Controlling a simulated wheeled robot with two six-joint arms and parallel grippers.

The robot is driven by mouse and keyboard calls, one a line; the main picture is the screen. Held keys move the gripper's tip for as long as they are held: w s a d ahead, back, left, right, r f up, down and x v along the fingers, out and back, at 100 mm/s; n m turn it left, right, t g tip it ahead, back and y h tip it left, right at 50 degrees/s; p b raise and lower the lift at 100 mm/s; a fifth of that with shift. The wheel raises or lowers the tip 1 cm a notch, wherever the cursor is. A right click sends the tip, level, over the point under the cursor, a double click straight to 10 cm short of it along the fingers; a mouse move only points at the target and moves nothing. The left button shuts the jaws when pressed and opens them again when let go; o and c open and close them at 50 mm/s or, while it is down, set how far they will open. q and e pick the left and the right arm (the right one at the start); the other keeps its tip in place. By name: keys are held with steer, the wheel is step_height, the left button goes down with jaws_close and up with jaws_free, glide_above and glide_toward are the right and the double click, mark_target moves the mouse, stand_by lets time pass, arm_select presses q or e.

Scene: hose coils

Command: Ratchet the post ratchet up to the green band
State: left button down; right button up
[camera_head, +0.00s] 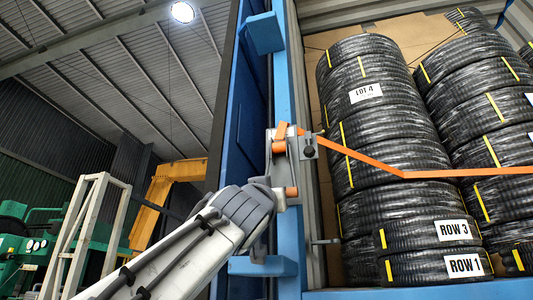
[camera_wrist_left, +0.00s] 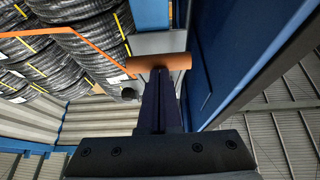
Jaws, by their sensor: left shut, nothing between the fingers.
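The post ratchet (camera_head: 284,150) is a grey metal fitting on the blue post, with an orange strap (camera_head: 370,163) running from it to the right across the hose coils. Its orange handle grip (camera_head: 291,191) sits at the lower end of the ratchet; the grip also shows in the wrist view (camera_wrist_left: 172,62). My left gripper (camera_wrist_left: 160,78) is shut and empty, its fingertips right at the grip; I cannot tell whether they touch it. In the head view my wrist hides the fingers. I cannot make out a green band. My right gripper is out of view.
Stacks of black hose coils (camera_head: 385,120) stand behind the strap, labelled LOT 4, ROW 3 and ROW 1. The blue post (camera_head: 284,80) and a blue bracket (camera_head: 264,34) edge the opening. A white frame (camera_head: 93,235) and green machinery stand at the left.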

arm_select(q)
steer(key=shift+w+d+f, duration=0.1)
steer(key=shift+w+f, duration=0.05)
steer(key=shift+w, duration=0.1)
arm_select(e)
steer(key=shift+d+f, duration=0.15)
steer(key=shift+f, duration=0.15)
arm_select(q)
steer(key=r+b+v, duration=0.1)
steer(key=b+v, duration=0.7)
steer(key=v, duration=0.5)
steer(key=shift+s+r+b, duration=0.2)
steer(key=shift+s+b, duration=0.1)
steer(key=shift+s, duration=0.2)
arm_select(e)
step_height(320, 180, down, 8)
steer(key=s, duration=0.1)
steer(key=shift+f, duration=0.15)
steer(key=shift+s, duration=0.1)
